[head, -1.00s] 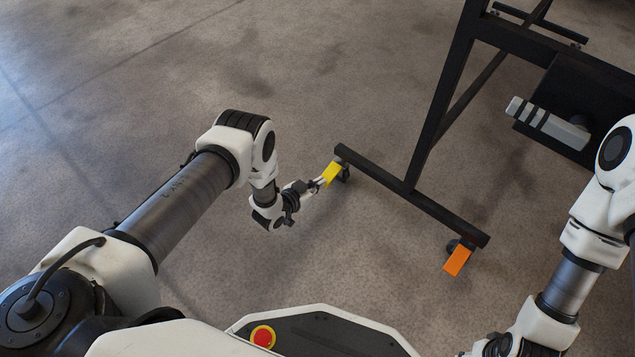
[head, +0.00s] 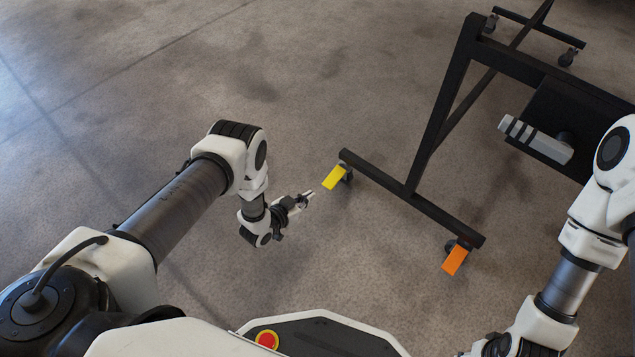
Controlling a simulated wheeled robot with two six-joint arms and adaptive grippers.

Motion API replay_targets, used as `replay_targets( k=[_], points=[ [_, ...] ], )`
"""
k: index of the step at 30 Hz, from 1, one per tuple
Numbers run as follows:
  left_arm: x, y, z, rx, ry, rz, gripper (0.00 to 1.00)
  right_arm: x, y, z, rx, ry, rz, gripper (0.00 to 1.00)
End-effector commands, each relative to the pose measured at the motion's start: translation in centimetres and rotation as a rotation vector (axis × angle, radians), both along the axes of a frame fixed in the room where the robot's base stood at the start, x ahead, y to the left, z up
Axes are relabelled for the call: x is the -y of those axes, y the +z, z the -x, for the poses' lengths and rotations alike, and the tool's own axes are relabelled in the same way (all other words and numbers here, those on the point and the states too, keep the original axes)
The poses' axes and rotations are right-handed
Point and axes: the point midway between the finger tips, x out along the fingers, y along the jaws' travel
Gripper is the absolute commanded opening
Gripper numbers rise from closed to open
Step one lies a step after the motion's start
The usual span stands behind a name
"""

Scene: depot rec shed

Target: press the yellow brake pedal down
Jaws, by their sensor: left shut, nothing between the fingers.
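The yellow brake pedal (head: 334,178) is a small flat plate at the caster under the left end of the dark frame's foot bar (head: 385,187). All of its upper face shows. I cannot tell from this view how far it is tilted down. My left gripper (head: 309,194) is shut and empty.
An orange pedal (head: 455,260) sits at the caster on the foot bar's right end. A grey handle-like block (head: 536,139) juts from a dark panel (head: 545,108) on the frame. The concrete floor left of the frame is clear.

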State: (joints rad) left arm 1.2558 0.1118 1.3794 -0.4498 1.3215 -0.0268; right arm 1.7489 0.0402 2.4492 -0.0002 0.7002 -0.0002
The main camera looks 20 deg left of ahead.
Motion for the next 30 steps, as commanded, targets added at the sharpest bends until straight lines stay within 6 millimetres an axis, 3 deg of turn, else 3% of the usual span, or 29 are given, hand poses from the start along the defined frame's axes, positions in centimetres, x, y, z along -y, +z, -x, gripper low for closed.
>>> replay_targets(
  k=[4, 10, 25, 30],
  points=[
    [-1.0, 0.0, 2.5, 0.0, 0.0, -0.001, 0.0, 0.0, 1.5, 0.0, 0.0, 0.0, 0.0, 0.4],
    [-1.3, -0.3, 3.5, 0.004, 0.0, 0.0, 0.0, 0.0, 1.6, 0.0, 0.0, 0.0, 0.0, 0.4],
    [-1.3, -0.2, 3.4, 0.005, -0.001, 0.0, 0.0, 0.0, 1.6, 0.0, 0.0, 0.0, 0.0, 0.4],
    [-1.1, 2.3, 0.9, 0.052, -0.003, 0.002, 0.0, 0.0, 1.9, 0.0, 0.0, 0.0, 0.0, 0.4]
  ],
)
